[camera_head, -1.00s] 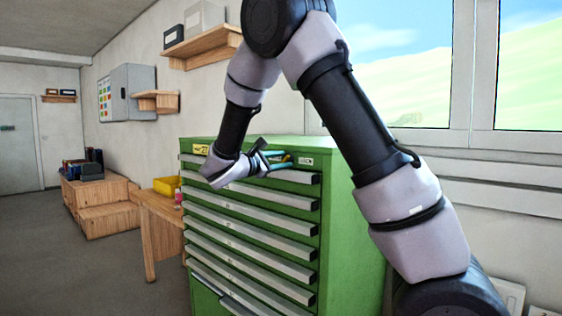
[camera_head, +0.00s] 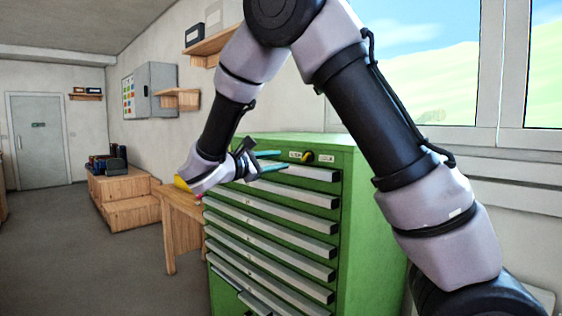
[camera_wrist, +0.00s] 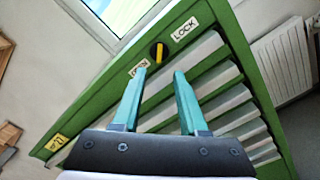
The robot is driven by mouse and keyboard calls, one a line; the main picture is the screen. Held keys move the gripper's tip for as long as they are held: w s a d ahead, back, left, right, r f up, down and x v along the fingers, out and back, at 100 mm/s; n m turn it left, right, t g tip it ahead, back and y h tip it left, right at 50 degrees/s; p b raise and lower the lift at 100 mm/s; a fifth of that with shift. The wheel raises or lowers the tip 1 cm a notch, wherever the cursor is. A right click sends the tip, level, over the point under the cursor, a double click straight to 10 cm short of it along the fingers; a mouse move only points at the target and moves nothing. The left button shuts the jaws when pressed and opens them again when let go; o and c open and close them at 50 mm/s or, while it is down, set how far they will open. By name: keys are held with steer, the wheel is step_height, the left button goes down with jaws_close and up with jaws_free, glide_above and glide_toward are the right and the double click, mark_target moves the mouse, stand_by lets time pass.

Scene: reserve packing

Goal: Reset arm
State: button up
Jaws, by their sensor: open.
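My gripper (camera_head: 282,160) is open and empty, with two teal fingers, in front of the top of the green drawer cabinet (camera_head: 372,200). In the wrist view my gripper (camera_wrist: 160,73) points at the cabinet front with a gap between its fingertips. A yellow and black rotary knob (camera_wrist: 159,52) is seen just beyond that gap, near labels reading LOCK and, partly covered by a finger, apparently OPEN. The knob also shows in the head view (camera_head: 308,157), right of the fingertips and apart from them.
Several grey drawer fronts run down the cabinet. A wooden table (camera_head: 182,225) with a yellow bin (camera_head: 181,182) stands left of it. Wooden steps (camera_head: 128,200) and a door (camera_head: 40,140) are farther left. The grey floor (camera_head: 90,270) at left is clear.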

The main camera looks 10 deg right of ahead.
steer(key=s+d+f+m+g+y, duration=0.25)
steer(key=s+d+m+g, duration=0.2)
steer(key=d, duration=0.35)
steer(key=s+d+f+m+g+y, duration=0.1)
steer(key=s+d+m+g+y, duration=0.25)
steer(key=s+d, duration=0.4)
steer(key=s+a+r+m+t+y, duration=0.1)
steer(key=s+r+m+t+y, duration=0.3)
steer(key=s+m+y, duration=0.6)
steer(key=shift+s+r+m+y, duration=0.3)
steer(key=shift+s+r+m, duration=0.3)
steer(key=shift+r+m, duration=0.35)
steer(key=shift+a+f, duration=0.1)
